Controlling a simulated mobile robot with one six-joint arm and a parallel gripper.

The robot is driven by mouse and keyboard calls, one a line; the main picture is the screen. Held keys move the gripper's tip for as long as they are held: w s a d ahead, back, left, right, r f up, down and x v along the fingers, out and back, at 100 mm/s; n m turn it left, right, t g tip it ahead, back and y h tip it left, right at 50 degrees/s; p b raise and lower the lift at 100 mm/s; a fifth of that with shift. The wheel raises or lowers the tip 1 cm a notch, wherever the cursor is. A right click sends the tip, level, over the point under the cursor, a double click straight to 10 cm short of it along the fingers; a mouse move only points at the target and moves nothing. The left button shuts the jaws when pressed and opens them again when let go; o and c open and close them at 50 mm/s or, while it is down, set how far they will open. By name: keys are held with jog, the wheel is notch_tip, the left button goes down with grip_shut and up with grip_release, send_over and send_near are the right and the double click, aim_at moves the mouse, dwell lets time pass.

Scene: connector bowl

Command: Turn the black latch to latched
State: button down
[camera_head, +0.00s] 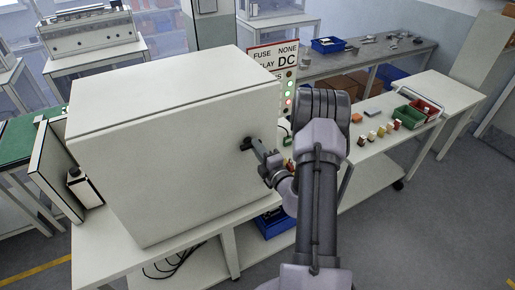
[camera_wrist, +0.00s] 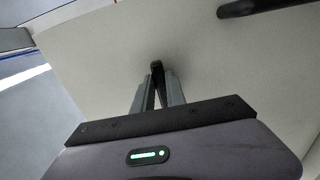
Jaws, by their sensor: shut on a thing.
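The black latch (camera_head: 246,143) is on the pale front face of the large white cabinet (camera_head: 165,160), near its right edge. My gripper (camera_head: 259,150) reaches it from the right, in front of that face. In the wrist view, the two grey fingers of my gripper (camera_wrist: 157,92) are closed around the latch (camera_wrist: 157,67), whose dark end shows between the fingertips. The fingers and my arm hide part of the latch, and its exact turn angle is hard to tell.
Another black bar (camera_wrist: 265,7) shows at the top of the wrist view. A sign panel with lights (camera_head: 285,80) stands behind the cabinet's right side. A green bin (camera_head: 409,116) and a red bin (camera_head: 428,108) sit on the bench at right, beside several small coloured parts.

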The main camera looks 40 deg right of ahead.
jog(key=c, duration=1.4)
grip_release()
jog(key=shift+o, duration=0.2)
jog(key=shift+s, duration=0.1)
jog(key=b+v, duration=0.2)
jog(key=v, duration=1.5)
jog(key=shift+a, duration=0.15)
